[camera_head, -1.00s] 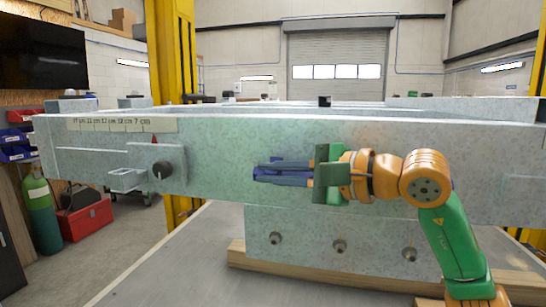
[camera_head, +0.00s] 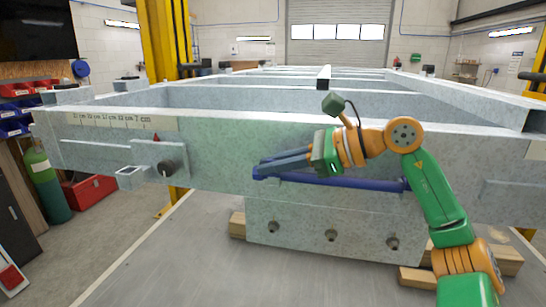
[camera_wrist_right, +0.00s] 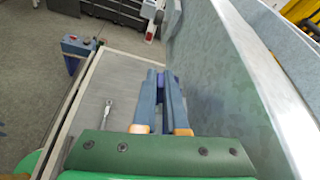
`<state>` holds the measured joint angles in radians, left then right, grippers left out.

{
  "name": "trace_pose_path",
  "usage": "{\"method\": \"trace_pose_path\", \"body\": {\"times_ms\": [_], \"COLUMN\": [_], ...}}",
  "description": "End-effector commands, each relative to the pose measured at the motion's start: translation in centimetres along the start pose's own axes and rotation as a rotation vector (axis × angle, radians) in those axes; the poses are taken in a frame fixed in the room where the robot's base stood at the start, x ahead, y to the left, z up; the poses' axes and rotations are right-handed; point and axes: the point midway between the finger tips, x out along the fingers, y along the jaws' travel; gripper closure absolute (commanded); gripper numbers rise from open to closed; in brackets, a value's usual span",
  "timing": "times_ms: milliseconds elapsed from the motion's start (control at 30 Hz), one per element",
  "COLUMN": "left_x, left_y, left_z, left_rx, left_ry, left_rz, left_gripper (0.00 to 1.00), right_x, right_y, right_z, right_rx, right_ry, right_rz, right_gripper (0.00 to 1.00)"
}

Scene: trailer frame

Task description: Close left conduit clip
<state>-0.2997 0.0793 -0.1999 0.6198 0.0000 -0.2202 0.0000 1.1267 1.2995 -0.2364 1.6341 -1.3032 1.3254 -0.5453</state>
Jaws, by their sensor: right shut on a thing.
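A blue-purple conduit (camera_head: 350,182) runs level along the front face of the pale steel beam (camera_head: 220,140). My right gripper (camera_head: 259,170) reaches in from the right and points left and slightly down. Its blue fingers are shut at the conduit's left end, where the left clip appears to be, but the fingertips hide most of it. In the right wrist view the fingertips (camera_wrist_right: 161,75) are close together with a small purple part (camera_wrist_right: 171,78) between them. I cannot make out the clip's exact shape or whether it is latched. My left gripper is out of view.
A bracket with a dark knob (camera_head: 166,168) sticks out of the beam at left, below a scale strip (camera_head: 115,122). A lower plate with several bolts (camera_head: 331,235) hangs under the conduit. Wooden blocks (camera_head: 237,224) lie below. In the wrist view a wrench-like tool (camera_wrist_right: 106,115) lies on the grey surface.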

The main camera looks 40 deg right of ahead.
Motion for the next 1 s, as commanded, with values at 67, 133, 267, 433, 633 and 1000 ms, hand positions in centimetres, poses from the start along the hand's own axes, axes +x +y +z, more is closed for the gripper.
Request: {"method": "trace_pose_path", "body": {"times_ms": [67, 133, 267, 433, 633, 1000], "left_x": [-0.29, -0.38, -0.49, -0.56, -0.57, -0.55], "left_y": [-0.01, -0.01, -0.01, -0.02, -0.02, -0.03], "left_z": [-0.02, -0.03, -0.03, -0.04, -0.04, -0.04], "left_rx": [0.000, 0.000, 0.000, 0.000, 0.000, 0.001], "left_ry": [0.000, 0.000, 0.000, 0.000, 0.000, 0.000], "left_rz": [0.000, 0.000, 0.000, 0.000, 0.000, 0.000], "left_gripper": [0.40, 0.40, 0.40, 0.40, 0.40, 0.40], "right_x": [0.00, 0.03, 0.07, 0.10, 0.13, 0.14], "right_y": [-0.12, -0.20, -0.28, -0.35, -0.35, -0.34], "right_z": [0.05, 0.00, -0.06, -0.16, -0.25, -0.28], "right_rx": [0.038, 0.068, 0.110, 0.141, 0.151, 0.151], "right_ry": [0.001, 0.002, 0.002, 0.004, 0.006, 0.007], "right_rz": [0.018, 0.030, 0.049, 0.062, 0.067, 0.067], "right_gripper": [1.00, 1.00, 1.00, 1.00, 1.00, 0.66]}}
